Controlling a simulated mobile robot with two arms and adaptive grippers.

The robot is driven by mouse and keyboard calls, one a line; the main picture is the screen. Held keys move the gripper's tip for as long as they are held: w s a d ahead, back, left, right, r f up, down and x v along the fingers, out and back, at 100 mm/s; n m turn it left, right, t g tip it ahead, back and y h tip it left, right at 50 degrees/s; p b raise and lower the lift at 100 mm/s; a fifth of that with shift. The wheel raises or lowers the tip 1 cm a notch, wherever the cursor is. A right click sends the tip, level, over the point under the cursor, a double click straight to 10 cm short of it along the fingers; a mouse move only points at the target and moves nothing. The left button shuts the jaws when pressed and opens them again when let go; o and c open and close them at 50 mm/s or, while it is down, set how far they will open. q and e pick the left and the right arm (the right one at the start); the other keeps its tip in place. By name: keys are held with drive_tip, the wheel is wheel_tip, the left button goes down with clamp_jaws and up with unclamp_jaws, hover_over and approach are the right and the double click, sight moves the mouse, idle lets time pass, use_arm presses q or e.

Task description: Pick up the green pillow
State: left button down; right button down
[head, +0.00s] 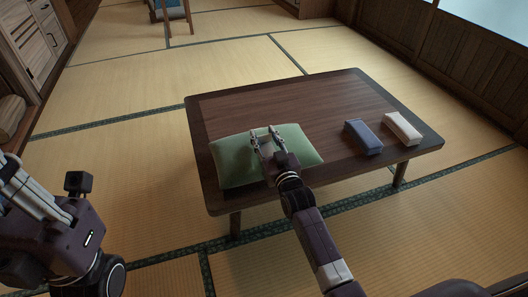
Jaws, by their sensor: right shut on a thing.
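The green pillow (233,161) lies at the near left part of a low dark wooden table (290,97). My right gripper (264,133) is over the middle of the pillow and is shut on it, with its fingers toward the pillow's far edge. The gripper and wrist hide part of the pillow. The pillow appears to rest on the tabletop. My left arm is at the lower left, off the table, and its fingers are not visible.
A blue-grey block-like object (363,137) and a whitish one (403,128) lie on the table's right part. The table's far half is clear. Tatami floor (120,90) surrounds the table. A wooden cabinet (38,40) stands at the far left.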

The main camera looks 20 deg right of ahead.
drive_tip(key=shift+r, duration=0.15)
drive_tip(key=shift+r, duration=0.1)
